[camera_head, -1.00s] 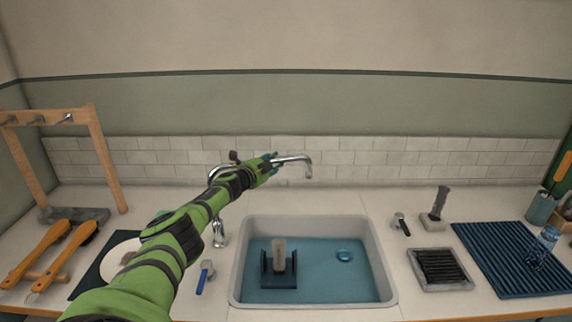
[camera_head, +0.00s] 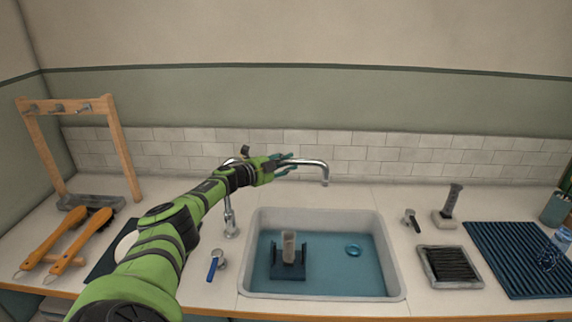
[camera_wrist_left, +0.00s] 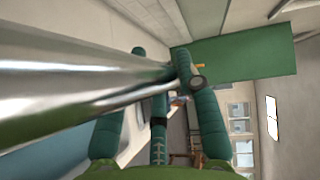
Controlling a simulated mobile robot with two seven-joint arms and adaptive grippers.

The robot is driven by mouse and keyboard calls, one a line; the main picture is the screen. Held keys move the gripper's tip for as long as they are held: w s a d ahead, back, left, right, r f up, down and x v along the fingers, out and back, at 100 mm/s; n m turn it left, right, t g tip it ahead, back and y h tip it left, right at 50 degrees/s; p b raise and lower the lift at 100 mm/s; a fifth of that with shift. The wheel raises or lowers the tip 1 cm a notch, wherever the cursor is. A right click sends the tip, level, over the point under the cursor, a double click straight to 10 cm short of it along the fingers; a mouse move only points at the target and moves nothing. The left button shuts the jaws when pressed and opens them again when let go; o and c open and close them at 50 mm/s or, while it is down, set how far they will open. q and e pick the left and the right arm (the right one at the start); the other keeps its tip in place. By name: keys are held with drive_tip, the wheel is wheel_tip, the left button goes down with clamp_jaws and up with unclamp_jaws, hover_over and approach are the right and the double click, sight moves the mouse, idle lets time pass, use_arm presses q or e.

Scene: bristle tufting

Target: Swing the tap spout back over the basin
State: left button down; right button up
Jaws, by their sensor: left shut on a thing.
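The chrome tap spout (camera_head: 316,163) runs to the right from my left gripper (camera_head: 284,168) in the head view and bends down at its tip. The tip shows just above the basin's (camera_head: 392,272) back rim in the picture; I cannot tell exactly how far it overhangs. The tap's base (camera_head: 231,222) stands left of the basin, its upper part hidden behind my arm. My left gripper is shut on the spout. In the left wrist view the spout (camera_wrist_left: 80,85) crosses large in front of the green fingers. My right gripper is not in view.
The basin holds blue water, a dark stand (camera_head: 288,272) and a blue ring (camera_head: 353,250). A blue-handled lever (camera_head: 214,264) is left of it. A tray (camera_head: 450,268) and ribbed mat (camera_head: 520,258) are at right.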

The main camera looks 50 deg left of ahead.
use_arm(q)
drive_tip(key=c, duration=0.9)
unclamp_jaws()
drive_tip(key=shift+d+f, duration=0.1)
drive_tip(key=shift+d, duration=0.15)
drive_tip(key=shift+o, duration=0.2)
drive_tip(key=shift+s, duration=0.15)
drive_tip(key=s+r, duration=0.2)
drive_tip(key=s, duration=0.9)
drive_tip(key=shift+s+a, duration=0.25)
drive_tip(key=shift+s, duration=0.15)
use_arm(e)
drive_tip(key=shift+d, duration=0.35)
use_arm(q)
drive_tip(key=shift+f, duration=0.1)
